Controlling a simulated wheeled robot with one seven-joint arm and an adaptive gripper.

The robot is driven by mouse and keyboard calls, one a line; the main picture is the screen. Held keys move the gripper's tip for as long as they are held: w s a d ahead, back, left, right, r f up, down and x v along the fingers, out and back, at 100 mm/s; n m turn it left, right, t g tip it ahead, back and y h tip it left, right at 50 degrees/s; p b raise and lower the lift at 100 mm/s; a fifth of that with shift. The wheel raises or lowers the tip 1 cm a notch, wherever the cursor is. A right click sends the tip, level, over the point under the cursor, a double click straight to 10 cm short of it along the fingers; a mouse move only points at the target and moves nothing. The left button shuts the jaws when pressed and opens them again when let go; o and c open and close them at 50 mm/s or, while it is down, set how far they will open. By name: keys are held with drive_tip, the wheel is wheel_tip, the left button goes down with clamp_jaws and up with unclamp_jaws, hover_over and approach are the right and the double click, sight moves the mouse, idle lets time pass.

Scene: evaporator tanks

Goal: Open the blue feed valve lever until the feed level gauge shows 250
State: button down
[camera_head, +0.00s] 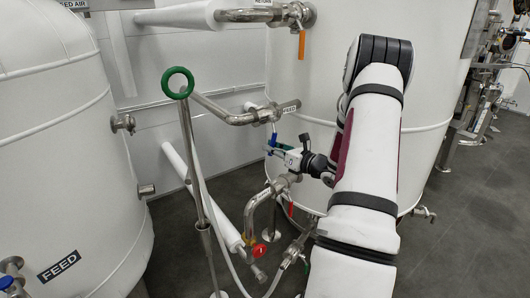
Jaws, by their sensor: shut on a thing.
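The blue feed valve lever (271,141) shows as a small blue piece on the pipe by the white FEED label (290,107). My gripper (274,149) is at the lever, reaching in from the right, and is shut on it. The fingers hide part of the lever, and its exact angle is hard to tell. The feed level gauge cannot be made out in this view.
A white FEED tank (65,150) stands at left and a large white tank (400,160) behind my arm. A green ring handle (177,83), an orange lever (302,45) and a red valve handle (259,250) are nearby. Pipes and a hose crowd the space below my gripper.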

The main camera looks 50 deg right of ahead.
drive_tip(key=d+n+b, duration=0.2)
drive_tip(key=shift+s+d+f+n+g, duration=0.1)
drive_tip(key=shift+s+d+n+g, duration=0.2)
drive_tip(key=shift+n, duration=0.1)
drive_tip(key=c, duration=1.6)
unclamp_jaws()
drive_tip(key=shift+a, duration=0.1)
drive_tip(key=s, duration=0.8)
drive_tip(key=s+r, duration=0.1)
drive_tip(key=s, duration=0.3)
drive_tip(key=shift+a, duration=0.25)
